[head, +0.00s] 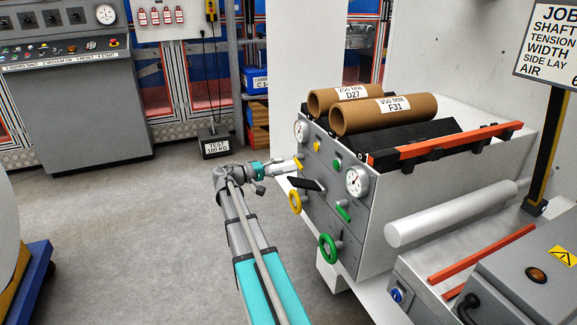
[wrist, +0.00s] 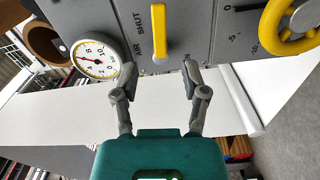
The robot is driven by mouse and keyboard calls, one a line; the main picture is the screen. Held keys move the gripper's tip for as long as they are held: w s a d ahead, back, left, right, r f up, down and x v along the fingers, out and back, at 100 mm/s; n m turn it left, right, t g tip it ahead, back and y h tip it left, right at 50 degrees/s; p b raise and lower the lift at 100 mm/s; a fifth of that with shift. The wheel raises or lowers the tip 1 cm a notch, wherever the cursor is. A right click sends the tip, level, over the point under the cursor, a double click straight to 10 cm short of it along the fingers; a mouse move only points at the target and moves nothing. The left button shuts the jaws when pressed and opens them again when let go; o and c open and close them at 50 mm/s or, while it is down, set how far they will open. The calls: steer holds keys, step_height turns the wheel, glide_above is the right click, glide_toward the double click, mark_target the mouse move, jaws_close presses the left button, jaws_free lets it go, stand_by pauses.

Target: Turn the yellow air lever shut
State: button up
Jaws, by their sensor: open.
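The yellow air lever (wrist: 159,30) is a short bar on the grey control panel (wrist: 205,35). In the wrist view it stands upright, ahead of my fingertips, beside the printed words AIR and SHUT at its left. In the head view the lever (head: 298,163) shows small on the panel's left part, just below a gauge. My gripper (wrist: 160,72) is open and empty, with one finger on each side of the lever's line; no contact shows. In the head view my gripper (head: 289,167) is close to the panel, and its fingertips are hard to make out.
A white-faced gauge (wrist: 96,59) sits left of the lever, near my left finger. A yellow handwheel (wrist: 290,25) is at the right. In the head view, a green handwheel (head: 328,248) and a black handle (head: 305,184) are on the panel. Cardboard rolls (head: 384,114) lie above it.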

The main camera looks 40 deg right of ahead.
steer(key=shift+v, duration=2.4)
steer(key=c, duration=0.4)
steer(key=shift+s+f+n+b, duration=0.1)
steer(key=shift+f+n+b, duration=0.25)
steer(key=shift+n+b, duration=0.05)
jaws_close()
step_height(320, 180, down, 9)
steer(key=n+g+h+b, duration=0.1)
steer(key=n+h+b, duration=0.1)
steer(key=n+b, duration=1.1)
steer(key=shift+s+d+r+n, duration=0.2)
steer(key=shift+s+d+n, duration=0.2)
steer(key=shift+n, duration=1.4)
